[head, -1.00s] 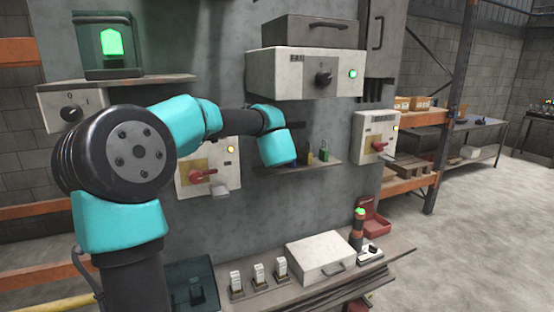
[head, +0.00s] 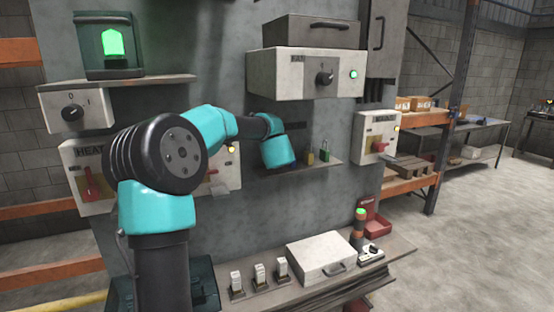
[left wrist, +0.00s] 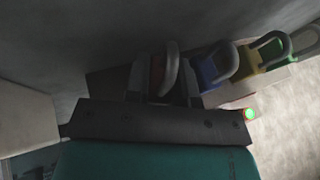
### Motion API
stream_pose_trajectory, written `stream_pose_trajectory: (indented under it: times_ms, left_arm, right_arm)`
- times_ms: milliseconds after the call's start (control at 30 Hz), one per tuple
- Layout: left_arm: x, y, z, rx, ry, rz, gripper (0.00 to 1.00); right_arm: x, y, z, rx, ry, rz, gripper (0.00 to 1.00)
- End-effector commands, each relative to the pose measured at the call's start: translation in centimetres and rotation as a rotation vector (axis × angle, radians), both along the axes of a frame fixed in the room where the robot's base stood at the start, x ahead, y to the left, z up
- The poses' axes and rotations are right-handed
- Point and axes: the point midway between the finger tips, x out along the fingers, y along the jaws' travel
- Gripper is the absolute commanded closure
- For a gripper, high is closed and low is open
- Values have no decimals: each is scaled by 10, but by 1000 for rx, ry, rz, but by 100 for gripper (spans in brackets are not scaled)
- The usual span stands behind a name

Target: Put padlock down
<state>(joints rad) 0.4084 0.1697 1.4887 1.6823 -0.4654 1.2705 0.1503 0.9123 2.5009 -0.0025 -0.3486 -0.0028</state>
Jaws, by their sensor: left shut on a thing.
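In the left wrist view, my left gripper (left wrist: 163,88) is shut on a red padlock (left wrist: 158,72) with a grey shackle; little of its red body shows between the fingers. To its right stand a blue padlock (left wrist: 212,72), a yellow padlock (left wrist: 249,57) and a green padlock (left wrist: 275,52) in a row. In the head view, the yellow padlock (head: 310,158) and green padlock (head: 324,155) stand on a narrow wall shelf (head: 335,162). My gripper is hidden behind its teal wrist at the shelf's left part. I cannot tell whether the red padlock touches the shelf. My right gripper is not in view.
A grey control box (head: 290,75) juts out above the shelf. A red-handled HEAT switch (head: 90,185) is at the left and another switch box (head: 376,138) at the right. Below, a bench holds a white case (head: 320,256) and several small switches.

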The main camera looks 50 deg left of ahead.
Motion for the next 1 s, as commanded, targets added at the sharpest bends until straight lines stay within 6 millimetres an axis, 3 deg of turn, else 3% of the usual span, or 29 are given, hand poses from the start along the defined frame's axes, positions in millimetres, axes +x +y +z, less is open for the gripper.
stream_pose_trajectory:
  times_ms: [100, 533, 567, 600, 800, 1000]
  left_arm:
    - [0, 0, -9, 0, 0, -1, 100]
    - [0, 0, -13, -1, -1, -1, 100]
    - [0, 0, -13, -1, -1, -1, 75]
    - [0, 0, -13, -1, -1, -1, 71]
    - [0, 0, -13, 0, 0, -1, 52]
    - [0, 0, -13, 0, 0, 0, 51]
  right_arm:
    - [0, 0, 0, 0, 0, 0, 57]
    - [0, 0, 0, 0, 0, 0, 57]
    - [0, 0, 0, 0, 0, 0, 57]
    - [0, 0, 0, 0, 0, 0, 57]
    - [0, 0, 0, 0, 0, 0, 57]
    - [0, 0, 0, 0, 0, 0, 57]
